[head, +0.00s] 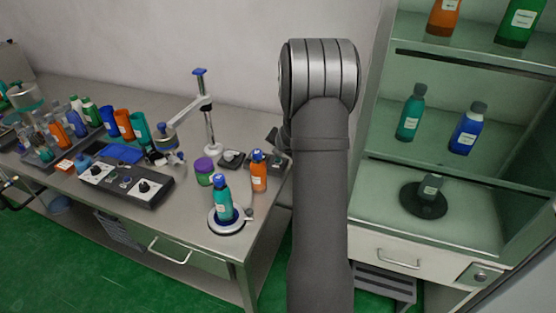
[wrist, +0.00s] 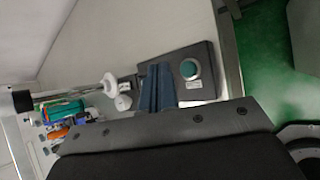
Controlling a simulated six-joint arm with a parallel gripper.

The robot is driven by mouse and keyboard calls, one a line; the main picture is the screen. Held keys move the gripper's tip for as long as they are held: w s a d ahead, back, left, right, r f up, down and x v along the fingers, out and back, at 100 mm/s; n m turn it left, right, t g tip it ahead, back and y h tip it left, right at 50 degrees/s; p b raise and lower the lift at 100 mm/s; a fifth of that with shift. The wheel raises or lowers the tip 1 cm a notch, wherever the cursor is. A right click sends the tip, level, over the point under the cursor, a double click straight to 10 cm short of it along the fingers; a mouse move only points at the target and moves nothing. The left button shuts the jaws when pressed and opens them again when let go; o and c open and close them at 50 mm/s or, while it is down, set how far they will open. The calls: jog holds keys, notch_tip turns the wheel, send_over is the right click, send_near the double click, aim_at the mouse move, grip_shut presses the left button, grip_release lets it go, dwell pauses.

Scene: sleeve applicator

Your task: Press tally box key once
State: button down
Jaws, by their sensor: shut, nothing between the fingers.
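The tally box (wrist: 210,58) is a dark, flat box in the wrist view. Its round teal key (wrist: 190,68) sits in a pale ring, with a white label below it. In the head view the box (head: 279,161) is at the table's right end, partly hidden by my arm. My gripper (wrist: 156,88) is shut and empty. Its blue-grey fingers overlap the box's left part in the wrist view, left of the key. I cannot tell their height above the box. In the head view the gripper (head: 273,137) is small and dark beside my arm.
An orange bottle (head: 259,171) stands just in front of the box. A dark device with a pale dial (head: 232,158) and a purple-lidded green jar (head: 204,171) stand to the left. A post stand (head: 209,125) rises behind. The table's right edge is close.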

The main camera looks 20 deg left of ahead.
aim_at(279, 161)
jog(key=shift+f, duration=1.55)
jog(key=shift+f, duration=0.1)
dwell(1.0)
jog(key=shift+f, duration=0.3)
jog(key=shift+f, duration=0.45)
dwell(0.5)
jog(key=shift+r, duration=0.85)
jog(key=shift+r, duration=2.5)
jog(key=shift+f, duration=0.15)
